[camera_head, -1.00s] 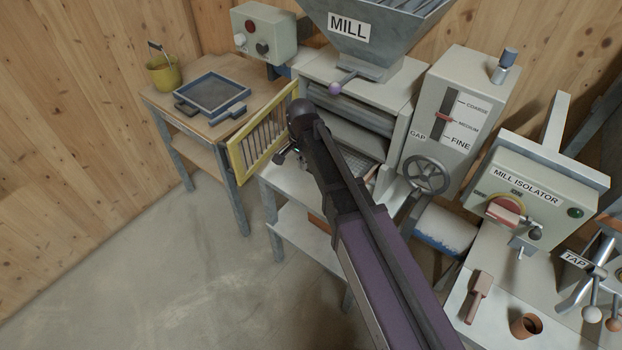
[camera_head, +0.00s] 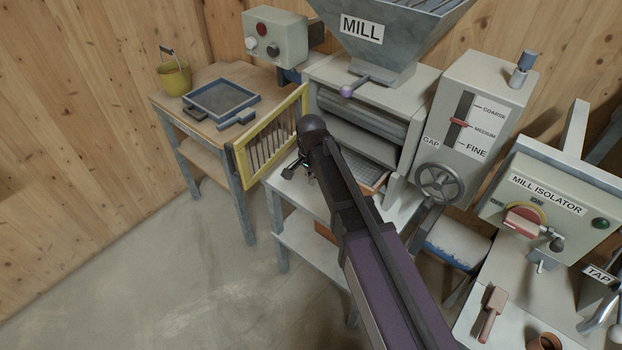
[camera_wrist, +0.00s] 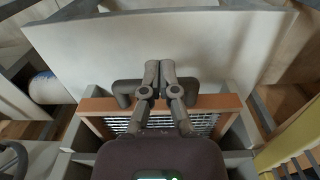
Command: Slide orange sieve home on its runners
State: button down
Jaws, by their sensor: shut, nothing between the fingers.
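The orange sieve (camera_wrist: 215,101) has an orange-brown frame, a wire mesh and a grey handle (camera_wrist: 124,88) on its front bar. It lies between the grey side walls of the mill's lower opening. In the head view, part of the sieve (camera_head: 374,181) shows beside my arm. My gripper (camera_wrist: 159,70) is shut and empty. In the wrist view its fingers cross in front of the front bar and the middle of the handle; I cannot tell whether they touch. In the head view my arm hides much of the sieve, and the runners cannot be made out.
A yellow barred guard (camera_head: 272,135) stands swung open left of the mill (camera_head: 392,88). A handwheel (camera_head: 440,181) is at the right. A blue-framed sieve (camera_head: 220,99) and a yellow bucket (camera_head: 174,77) rest on the side table. The floor in front is clear.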

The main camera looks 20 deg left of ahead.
jog(key=shift+f+b, duration=2.9)
jog(key=shift+f, duration=0.25)
jog(key=shift+w+d+r, duration=0.1)
jog(key=shift+w+d, duration=0.15)
jog(key=shift+w, duration=0.35)
jog(key=shift+w+d+r, duration=0.1)
jog(key=shift+w+d, duration=0.15)
jog(key=shift+w, duration=0.4)
jog(key=shift+w+d, duration=0.25)
jog(key=shift+w, duration=0.35)
jog(key=w+d, duration=0.1)
jog(key=w, duration=0.1)
jog(key=w+d, duration=0.1)
jog(key=w, duration=0.1)
jog(key=w+d, duration=0.1)
jog(key=w, duration=0.2)
jog(key=shift+s+a, duration=0.1)
jog(key=shift+s, duration=0.05)
